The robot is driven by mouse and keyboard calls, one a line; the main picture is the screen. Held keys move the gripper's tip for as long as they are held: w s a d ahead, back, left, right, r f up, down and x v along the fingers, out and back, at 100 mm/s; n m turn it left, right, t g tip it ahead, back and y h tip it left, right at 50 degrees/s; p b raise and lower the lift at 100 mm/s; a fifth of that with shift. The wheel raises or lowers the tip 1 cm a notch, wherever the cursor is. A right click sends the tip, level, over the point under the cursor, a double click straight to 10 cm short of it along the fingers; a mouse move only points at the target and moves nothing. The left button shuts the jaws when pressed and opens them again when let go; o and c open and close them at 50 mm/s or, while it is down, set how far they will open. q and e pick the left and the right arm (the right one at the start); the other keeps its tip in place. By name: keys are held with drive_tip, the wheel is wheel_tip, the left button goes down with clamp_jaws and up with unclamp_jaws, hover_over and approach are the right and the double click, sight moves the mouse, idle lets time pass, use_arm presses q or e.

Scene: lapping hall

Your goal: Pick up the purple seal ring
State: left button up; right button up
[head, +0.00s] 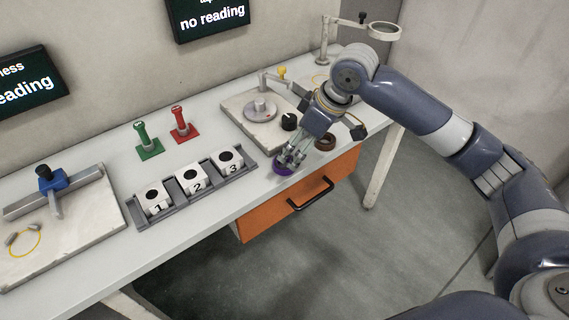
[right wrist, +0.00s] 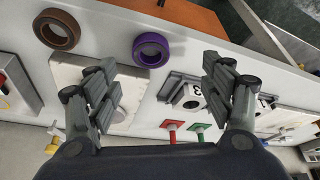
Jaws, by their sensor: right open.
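The purple seal ring (head: 283,170) lies on the bench top near its front edge, right of the numbered blocks. In the head view the fingers of my right gripper (head: 291,154) are just above it and partly cover it. In the right wrist view the purple seal ring (right wrist: 136,50) lies flat, its whole round showing. It appears ahead of the open, empty fingers of my right gripper (right wrist: 160,80), between their two sides. I cannot tell the exact height of the fingertips over it. My left gripper is out of view.
A brown ring (head: 325,149) lies to the right of the purple one. Behind stands a plate (head: 236,107) with a disc and a black knob. A grey rack (head: 133,212) holds blocks 1, 2 and 3. An orange drawer (head: 262,218) is below the bench edge.

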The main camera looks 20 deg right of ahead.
drive_tip(key=x, duration=0.3)
drive_tip(key=w+x, duration=0.1)
drive_tip(key=x, duration=0.5)
drive_tip(key=shift+w+d+f, duration=0.15)
drive_tip(key=shift+w+d, duration=0.2)
drive_tip(key=shift+s, duration=0.1)
drive_tip(key=shift+c, duration=0.5)
drive_tip(key=c, duration=1.1)
